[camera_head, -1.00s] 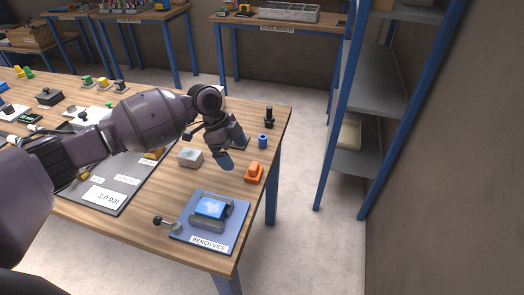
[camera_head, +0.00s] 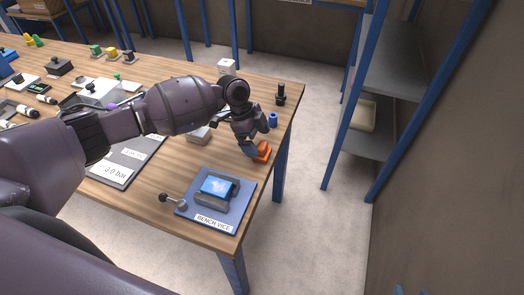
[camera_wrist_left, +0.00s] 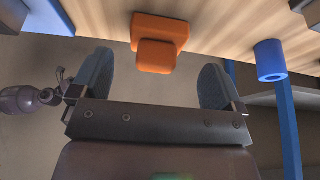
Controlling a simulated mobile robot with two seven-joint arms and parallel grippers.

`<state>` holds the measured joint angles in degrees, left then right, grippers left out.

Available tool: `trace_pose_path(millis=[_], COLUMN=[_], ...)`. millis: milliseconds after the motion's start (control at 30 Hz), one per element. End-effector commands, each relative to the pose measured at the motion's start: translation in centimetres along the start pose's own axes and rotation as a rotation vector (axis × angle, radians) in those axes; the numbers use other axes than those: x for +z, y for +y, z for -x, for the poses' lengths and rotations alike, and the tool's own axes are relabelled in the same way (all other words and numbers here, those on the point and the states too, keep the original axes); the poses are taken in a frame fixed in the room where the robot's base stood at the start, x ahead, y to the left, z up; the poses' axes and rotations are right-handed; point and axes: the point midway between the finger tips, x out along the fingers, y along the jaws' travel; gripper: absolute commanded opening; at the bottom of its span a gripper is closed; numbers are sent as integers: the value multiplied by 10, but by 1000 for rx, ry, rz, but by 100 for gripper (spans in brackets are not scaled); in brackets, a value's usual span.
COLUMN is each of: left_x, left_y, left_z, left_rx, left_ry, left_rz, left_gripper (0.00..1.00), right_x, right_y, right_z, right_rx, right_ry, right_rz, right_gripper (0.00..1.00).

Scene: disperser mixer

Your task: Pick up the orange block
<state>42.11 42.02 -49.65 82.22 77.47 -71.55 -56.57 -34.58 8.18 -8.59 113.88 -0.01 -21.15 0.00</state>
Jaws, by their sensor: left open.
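The orange block (camera_head: 263,152) sits on the wooden table near its right edge, partly hidden by my left gripper in the head view. It has a wide lower part and a smaller raised part. My left gripper (camera_head: 259,143) is beside and just above it. In the left wrist view the block (camera_wrist_left: 158,42) lies ahead of the open fingers of my left gripper (camera_wrist_left: 157,82), roughly centred between them, with nothing held.
A blue cylinder (camera_head: 273,119) stands close to the block and also shows in the left wrist view (camera_wrist_left: 270,60). The bench vice (camera_head: 216,190) on its blue plate is in front. A grey block (camera_head: 198,135) is to the left. Blue shelving (camera_head: 362,115) stands right of the table.

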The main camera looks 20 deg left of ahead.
Motion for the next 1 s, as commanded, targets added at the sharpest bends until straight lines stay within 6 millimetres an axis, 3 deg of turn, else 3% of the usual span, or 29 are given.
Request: trace_pose_path(millis=[133, 300, 567, 900, 1000], left_x=[-10, -9, -8, -8, -8], left_y=[4, 4, 4, 4, 4], left_z=[-19, -39, -41, -41, -40], left_rx=[3, 2, 1, 1, 1], left_ry=[1, 1, 0, 0, 1], left_rz=[0, 2, 2, 2, 2], left_gripper=[94, 94, 92, 40, 38], right_x=[-11, -15, -11, 1, 1], right_y=[0, 0, 0, 1, 1], right_z=[0, -1, 0, 4, 4], right_rx=[-1, -2, -1, 1, 1], right_ry=[15, 24, 16, -8, -7], right_rz=[1, 2, 1, -1, -1], right_gripper=[51, 51, 51, 51, 51])
